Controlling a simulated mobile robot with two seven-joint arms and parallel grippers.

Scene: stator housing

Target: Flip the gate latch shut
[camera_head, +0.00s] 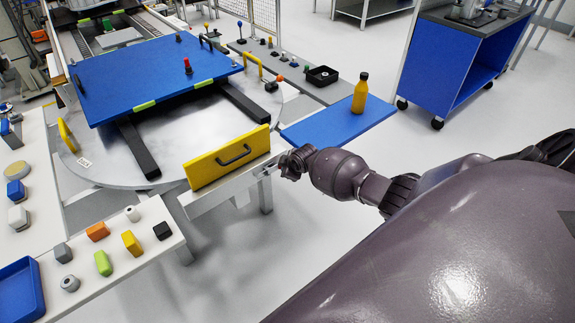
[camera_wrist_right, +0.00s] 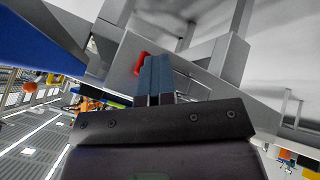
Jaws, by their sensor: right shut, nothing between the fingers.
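The yellow gate panel (camera_head: 205,172) with a dark handle (camera_head: 233,155) stands upright on a pale beam at the front of the round metal table. My right gripper (camera_head: 267,171) is just right of the panel's lower right end, beside the beam. In the right wrist view my right gripper (camera_wrist_right: 156,62) is shut and empty, with its blue fingertips close to a small red part (camera_wrist_right: 140,63) on a grey metal piece. This red part may be the latch; I cannot tell whether the fingers touch it. My left gripper is not in view.
A blue plate (camera_head: 150,80) with a red knob lies over the round table (camera_head: 100,165). A blue shelf (camera_head: 335,122) holds a yellow bottle (camera_head: 360,94) behind my right arm. A white bench (camera_head: 120,250) with several small blocks is at left. The floor at lower middle is clear.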

